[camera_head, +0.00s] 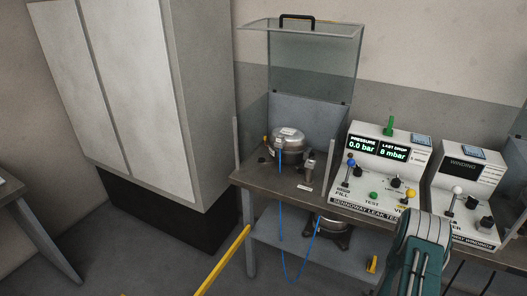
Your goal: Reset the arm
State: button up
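A teal and dark part of my arm (415,255) rises from the bottom edge at the lower right, in front of the bench. It covers part of the lower front of the leak tester and the bench edge. I cannot make out the fingers of my gripper in this view. Nothing is seen held.
A bench (325,208) carries a silver compressor (287,146) under a raised clear guard (312,60), with a blue hose. Right of it stand the leak tester (348,188), reading 0.0 bar, and a winding tester (463,205). A cabinet (130,90) stands left. A yellow bar (222,262) is low.

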jog(key=w+a+r+n+y, duration=0.1)
jog(key=w+a+r, duration=0.15)
jog(key=r, duration=0.55)
jog(key=w+a+r+n, duration=0.15)
jog(key=w+r, duration=0.25)
jog(key=r, duration=0.4)
jog(key=s+a+r+y, duration=0.1)
jog(key=a+r, duration=0.3)
jog(key=r, duration=0.5)
jog(key=a+r+y, duration=0.1)
jog(key=a+r, duration=0.4)
jog(key=r, duration=0.4)
jog(key=s+a+r+n+g, duration=0.1)
jog(key=s+a+r+n, duration=0.1)
jog(key=s+a+r, duration=0.9)
jog(key=s+a+r+n+y, duration=0.1)
jog(key=s+r, duration=0.2)
jog(key=s, duration=0.3)
jog(key=s+a+r+n+g, duration=0.1)
jog(key=s+a+r, duration=0.1)
jog(key=s, duration=0.5)
jog(key=shift+r+y, duration=0.4)
jog(key=shift+r, duration=0.25)
